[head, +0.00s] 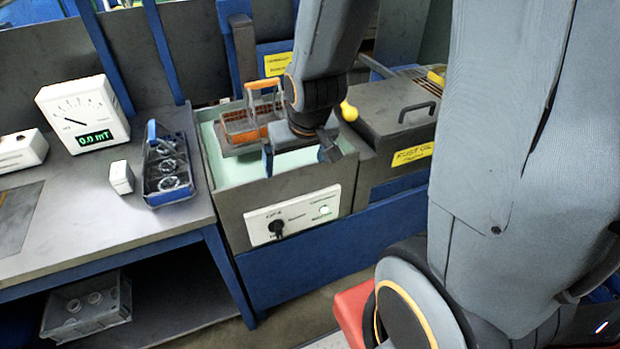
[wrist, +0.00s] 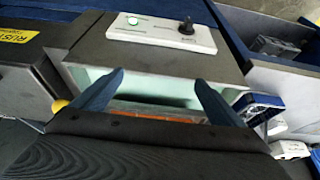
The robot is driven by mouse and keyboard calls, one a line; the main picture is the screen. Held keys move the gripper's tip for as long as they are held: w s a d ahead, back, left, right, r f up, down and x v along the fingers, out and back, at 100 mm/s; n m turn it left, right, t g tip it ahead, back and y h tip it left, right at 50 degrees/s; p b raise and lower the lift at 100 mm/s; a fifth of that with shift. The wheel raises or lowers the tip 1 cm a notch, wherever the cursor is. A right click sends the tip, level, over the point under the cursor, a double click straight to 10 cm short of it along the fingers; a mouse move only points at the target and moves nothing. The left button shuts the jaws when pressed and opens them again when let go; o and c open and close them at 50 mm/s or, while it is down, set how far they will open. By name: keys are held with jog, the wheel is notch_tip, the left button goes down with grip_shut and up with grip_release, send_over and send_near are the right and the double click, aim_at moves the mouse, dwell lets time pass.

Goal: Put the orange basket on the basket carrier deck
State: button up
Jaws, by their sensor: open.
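The orange basket (head: 240,130) is in the pale green tank in the head view, with its orange handle (head: 263,84) upright. A grey plate, seemingly the basket carrier deck (head: 236,151), shows under its near edge; I cannot tell whether the basket rests on it. My gripper (head: 299,154) is open and empty, to the right of the basket and partly in front of it. In the wrist view an orange strip of the basket (wrist: 155,111) shows beyond and between the open fingers (wrist: 158,95). My gripper hides the basket's right part.
A blue basket with rings (head: 168,165) stands on the left bench beside a meter (head: 85,113). A control panel (head: 292,214) is on the tank front. A yellow knob (head: 349,111) and a lidded rust-oil box (head: 400,115) are right of my gripper.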

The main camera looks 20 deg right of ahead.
jog(key=s+r+g, duration=0.1)
jog(key=s+g, duration=0.2)
jog(key=s, duration=0.5)
jog(key=shift+s+a+r+g, duration=0.15)
jog(key=shift+s+r+g, duration=0.15)
